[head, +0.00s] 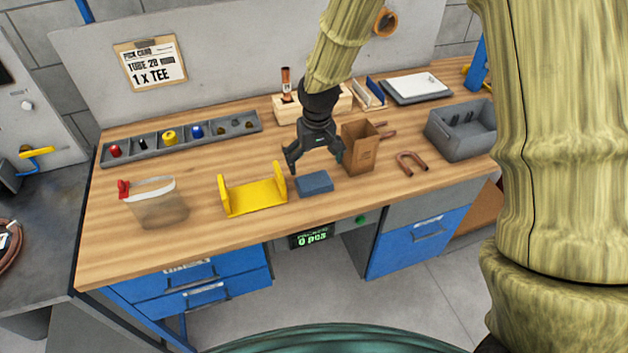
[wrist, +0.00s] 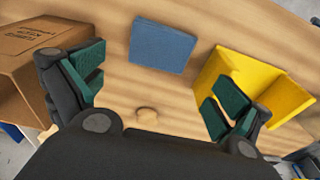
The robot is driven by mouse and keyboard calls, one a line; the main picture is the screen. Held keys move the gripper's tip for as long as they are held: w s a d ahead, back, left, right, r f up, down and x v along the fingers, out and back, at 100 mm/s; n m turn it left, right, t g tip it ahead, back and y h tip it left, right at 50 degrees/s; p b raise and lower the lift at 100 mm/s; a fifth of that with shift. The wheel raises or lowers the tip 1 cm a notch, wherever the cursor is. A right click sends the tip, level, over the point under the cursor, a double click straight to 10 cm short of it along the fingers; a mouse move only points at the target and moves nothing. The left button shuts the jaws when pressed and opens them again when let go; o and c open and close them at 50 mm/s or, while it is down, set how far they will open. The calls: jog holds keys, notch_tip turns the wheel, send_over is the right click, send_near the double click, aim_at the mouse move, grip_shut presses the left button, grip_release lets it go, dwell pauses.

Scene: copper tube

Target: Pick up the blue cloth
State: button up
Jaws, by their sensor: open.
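The blue cloth (head: 314,183) is a flat, folded rectangle lying on the wooden workbench (head: 120,252) near its front edge. It also shows in the wrist view (wrist: 163,45), at the top middle beyond my fingertips. My gripper (head: 314,162) is open and empty, with its fingers spread and pointing down, above the bench. In the head view it appears just behind and above the cloth. In the wrist view my gripper (wrist: 155,95) has bare wood between its green-padded fingers, and the cloth is not between them.
A yellow bracket (head: 252,197) stands close left of the cloth. A cardboard box (head: 360,148) stands close right of my gripper. Copper bends (head: 411,164), a grey bin (head: 462,130), a clear bag (head: 155,203) and a parts tray (head: 183,137) are farther off.

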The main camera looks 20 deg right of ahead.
aim_at(314, 181)
jog(key=shift+w+f, duration=0.3)
jog(key=shift+f, duration=0.6)
jog(key=shift+s+f+p, duration=0.2)
jog(key=shift+f+p, duration=0.1)
jog(key=shift+s+f+p, duration=0.1)
jog(key=shift+f+p, duration=0.85)
jog(key=shift+f, duration=1.6)
jog(key=shift+c, duration=0.2)
jog(key=c, duration=0.8)
jog(key=shift+r, duration=0.15)
